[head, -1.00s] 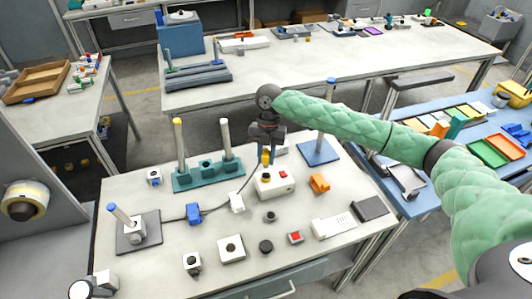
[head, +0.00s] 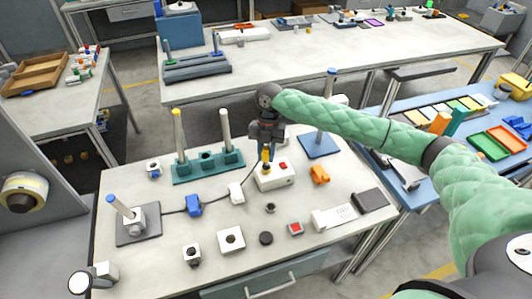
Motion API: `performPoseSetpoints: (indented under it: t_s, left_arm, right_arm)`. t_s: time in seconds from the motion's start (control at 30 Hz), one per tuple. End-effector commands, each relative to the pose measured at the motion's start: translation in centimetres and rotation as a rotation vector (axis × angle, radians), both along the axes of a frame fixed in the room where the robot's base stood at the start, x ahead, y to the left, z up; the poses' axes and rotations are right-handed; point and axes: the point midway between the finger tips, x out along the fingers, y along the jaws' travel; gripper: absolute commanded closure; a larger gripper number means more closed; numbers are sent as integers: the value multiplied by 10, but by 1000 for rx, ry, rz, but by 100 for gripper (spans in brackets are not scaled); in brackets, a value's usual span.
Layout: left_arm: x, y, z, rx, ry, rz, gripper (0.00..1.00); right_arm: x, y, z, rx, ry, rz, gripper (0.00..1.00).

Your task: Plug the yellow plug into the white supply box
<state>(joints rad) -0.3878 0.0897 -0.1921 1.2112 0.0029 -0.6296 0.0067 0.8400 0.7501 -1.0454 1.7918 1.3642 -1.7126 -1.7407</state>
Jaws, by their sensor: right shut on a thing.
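The white supply box (head: 277,181) stands on the near table, with a red button on its top. The yellow plug (head: 266,156) is upright at the left part of the box top, with a dark cable running from it. My right gripper (head: 267,147) points down from above and is shut on the yellow plug. The plug's lower end meets the box top; I cannot tell how deep it sits. My left gripper is not in view.
The cable runs past a white block (head: 236,194) and a blue block (head: 193,206) to a grey plate (head: 138,224) with a post. A teal base (head: 208,166) with posts stands behind. An orange piece (head: 320,174) lies right of the box.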

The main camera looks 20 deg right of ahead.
Motion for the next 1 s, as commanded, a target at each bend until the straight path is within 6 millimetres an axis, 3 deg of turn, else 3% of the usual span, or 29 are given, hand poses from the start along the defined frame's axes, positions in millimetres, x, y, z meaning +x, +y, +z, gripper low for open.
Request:
performPoseSetpoints:
  t_s: [0.93,0.97,1.0]
  left_arm:
    - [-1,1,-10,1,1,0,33]
    - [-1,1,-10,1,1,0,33]
    - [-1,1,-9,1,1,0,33]
  right_arm:
    - [0,0,-38,0,1,0,100]
    - [0,0,-37,0,1,0,73]
    - [0,0,-37,0,1,0,65]
